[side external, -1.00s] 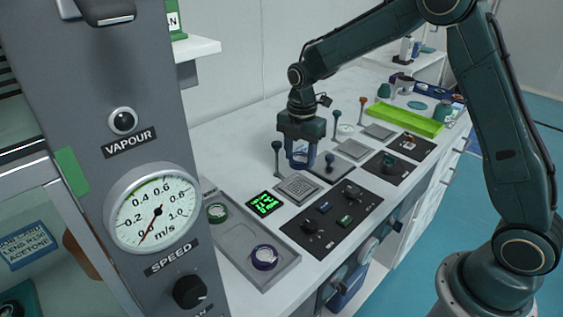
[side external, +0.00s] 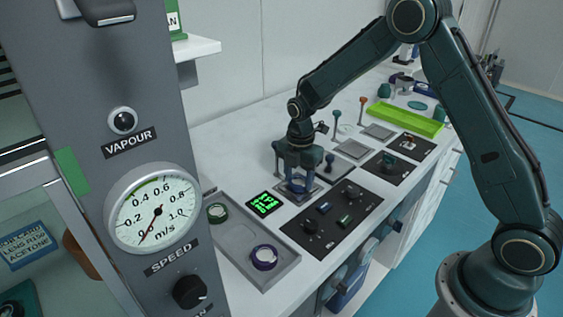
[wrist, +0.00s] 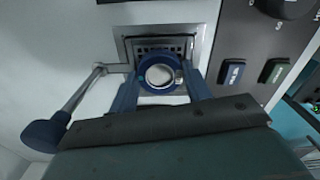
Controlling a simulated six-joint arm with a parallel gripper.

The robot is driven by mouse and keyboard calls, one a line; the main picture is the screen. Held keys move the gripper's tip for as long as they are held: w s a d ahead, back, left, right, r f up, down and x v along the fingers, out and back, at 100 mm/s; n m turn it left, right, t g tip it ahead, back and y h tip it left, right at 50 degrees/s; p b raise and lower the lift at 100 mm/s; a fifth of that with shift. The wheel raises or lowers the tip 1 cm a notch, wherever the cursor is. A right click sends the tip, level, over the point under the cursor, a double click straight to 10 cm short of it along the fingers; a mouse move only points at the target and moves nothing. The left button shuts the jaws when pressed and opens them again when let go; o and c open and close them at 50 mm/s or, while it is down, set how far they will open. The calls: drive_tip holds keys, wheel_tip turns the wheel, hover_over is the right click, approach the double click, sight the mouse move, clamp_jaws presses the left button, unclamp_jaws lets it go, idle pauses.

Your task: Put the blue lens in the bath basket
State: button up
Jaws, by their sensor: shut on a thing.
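The blue lens (wrist: 159,74), a clear disc in a blue ring, sits between the two fingers of my gripper (wrist: 160,92) in the wrist view. The gripper is shut on it. I cannot tell whether the ring touches the plate.
A grey tray (side external: 232,252) holds a green-ringed lens (side external: 217,212) and a purple-ringed lens (side external: 264,257). A blue-knobbed lever (wrist: 45,134) stands close beside my gripper. A black switch panel (side external: 335,232) lies in front. A lime-green tray (side external: 404,119) is farther back.

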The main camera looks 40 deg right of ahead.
sight(298, 180)
drive_tip(key=shift+f, duration=0.2)
drive_tip(key=o, duration=1)
drive_tip(key=shift+r, duration=0.1)
wheel_tip(298, 180, up, 12)
drive_tip(key=shift+r, duration=0.1)
idle(0.7)
